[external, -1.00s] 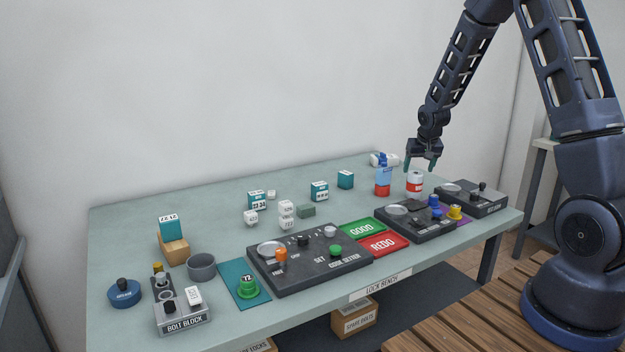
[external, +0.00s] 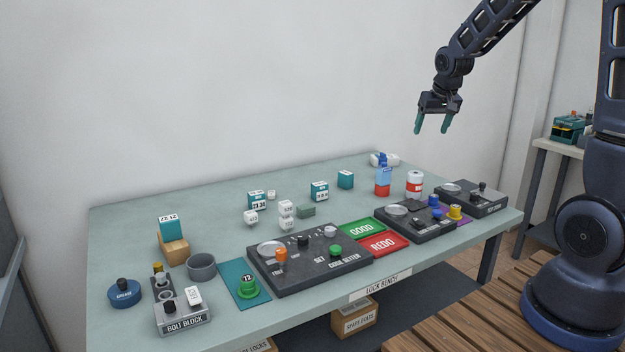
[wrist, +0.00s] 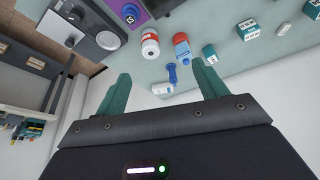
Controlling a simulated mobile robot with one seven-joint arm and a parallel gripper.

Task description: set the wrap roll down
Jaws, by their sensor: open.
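A white cylinder with a red band, which looks like the wrap roll (external: 414,183), stands upright on the bench (external: 330,172) near its back right. It also shows in the wrist view (wrist: 149,42). My gripper (external: 432,130) is open and empty, well above the bench and clear of the roll. In the wrist view its two green fingers (wrist: 161,76) are spread apart with nothing held between them.
A blue and red bottle (external: 383,182) stands just left of the roll. A dark panel with knobs (external: 470,198) is to its right, another (external: 415,222) in front. Teal blocks (external: 346,179) stand farther left.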

